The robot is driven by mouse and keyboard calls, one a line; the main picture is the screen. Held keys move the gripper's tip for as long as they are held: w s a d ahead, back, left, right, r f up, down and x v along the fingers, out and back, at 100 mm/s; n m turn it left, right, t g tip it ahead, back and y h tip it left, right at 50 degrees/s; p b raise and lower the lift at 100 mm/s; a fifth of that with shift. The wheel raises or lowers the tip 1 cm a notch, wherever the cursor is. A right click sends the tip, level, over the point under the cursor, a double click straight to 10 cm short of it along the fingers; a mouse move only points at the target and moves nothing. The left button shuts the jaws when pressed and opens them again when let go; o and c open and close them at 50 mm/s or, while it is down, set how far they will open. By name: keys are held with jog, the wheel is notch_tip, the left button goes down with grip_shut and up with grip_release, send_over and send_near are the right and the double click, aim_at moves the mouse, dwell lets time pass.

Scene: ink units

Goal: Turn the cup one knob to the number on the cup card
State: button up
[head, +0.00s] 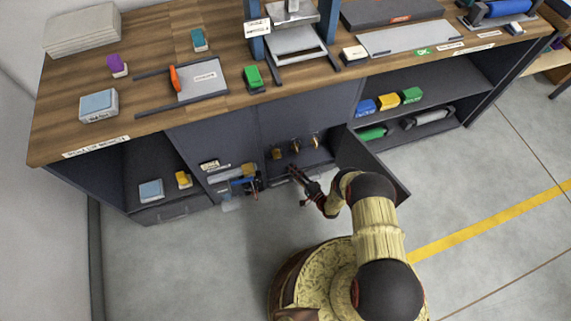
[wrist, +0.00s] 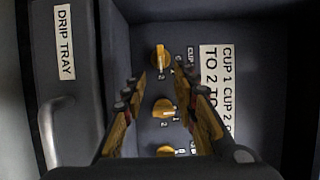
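Three yellow knobs sit on a dark panel inside a cabinet compartment. In the wrist view, turned sideways, they form a column: top knob (wrist: 160,60), middle knob (wrist: 165,108), bottom knob (wrist: 166,150). The top knob's grip lies roughly along the picture's vertical; a partly hidden "CUP" label is beside it. The white card (wrist: 215,75) reads "CUP 1 TO 2" and "CUP 2 TO", the rest hidden by my right finger. My gripper (wrist: 158,77) is open, its fingertips spread either side of the top knob's line; contact cannot be told. In the head view my gripper (head: 293,171) is before the compartment.
A drip tray front (wrist: 65,100) with a handle lies left in the wrist view. An open door (head: 370,165) stands right of the compartment, near my arm. A blue and yellow item (head: 243,184) is to the left. The worktop (head: 150,90) overhangs above; floor is clear at right.

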jog(key=shift+v, duration=1.35)
